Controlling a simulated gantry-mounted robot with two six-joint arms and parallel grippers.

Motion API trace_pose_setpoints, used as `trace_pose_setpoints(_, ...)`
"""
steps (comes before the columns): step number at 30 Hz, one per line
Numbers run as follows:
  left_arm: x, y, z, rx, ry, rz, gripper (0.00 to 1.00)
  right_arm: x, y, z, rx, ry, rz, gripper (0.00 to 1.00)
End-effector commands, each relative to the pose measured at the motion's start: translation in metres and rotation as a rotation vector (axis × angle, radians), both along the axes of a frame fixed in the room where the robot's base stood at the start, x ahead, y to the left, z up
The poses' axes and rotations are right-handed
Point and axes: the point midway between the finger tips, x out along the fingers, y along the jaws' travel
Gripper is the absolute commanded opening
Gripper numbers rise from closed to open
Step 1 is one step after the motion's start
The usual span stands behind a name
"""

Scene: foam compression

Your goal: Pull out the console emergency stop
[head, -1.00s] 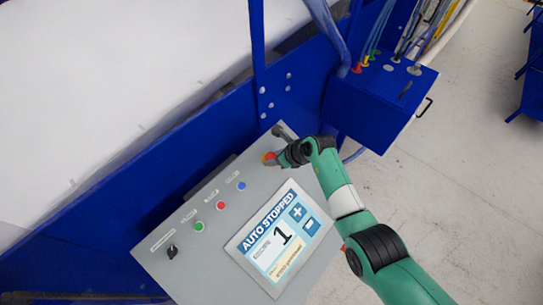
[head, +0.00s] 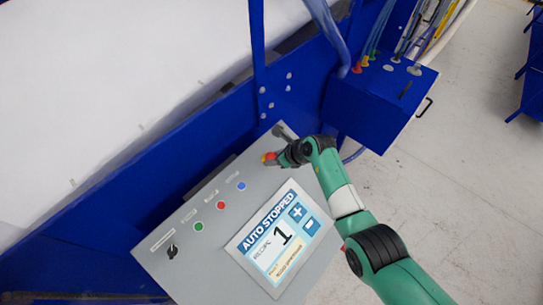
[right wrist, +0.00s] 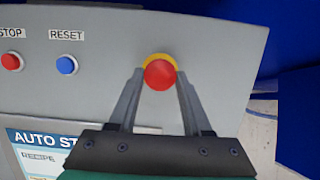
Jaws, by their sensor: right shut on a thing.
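The console emergency stop is a red mushroom button (right wrist: 159,75) with a yellow ring behind it, on the grey console (head: 190,262). In the head view the button (head: 269,157) is at the console's upper right. My right gripper (head: 277,159) reaches it from the right. In the right wrist view the two fingers of my right gripper (right wrist: 159,82) lie on either side of the red head and are shut on it. How far the button stands out cannot be told. My left gripper is not in view.
A red button (head: 221,205), a blue button (head: 241,186), a green button (head: 198,226) and a black switch (head: 172,251) line the console. Its screen (head: 279,236) reads AUTO STOPPED. A blue frame stands behind, and a blue box (head: 375,105) is at upper right.

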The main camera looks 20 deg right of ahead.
Motion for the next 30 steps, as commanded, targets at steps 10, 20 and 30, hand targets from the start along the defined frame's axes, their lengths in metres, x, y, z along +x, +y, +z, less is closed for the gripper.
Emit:
trace_pose_setpoints(10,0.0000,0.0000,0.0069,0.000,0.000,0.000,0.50,-0.0011,-0.0007,0.0043,0.000,0.000,0.000,0.00)
trace_pose_setpoints(20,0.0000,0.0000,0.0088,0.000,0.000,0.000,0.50,-0.0017,-0.0010,0.0047,0.000,0.000,0.000,0.76)
trace_pose_setpoints(30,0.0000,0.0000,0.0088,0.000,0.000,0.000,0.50,-0.0017,-0.0009,0.0046,0.000,0.000,0.000,1.00)
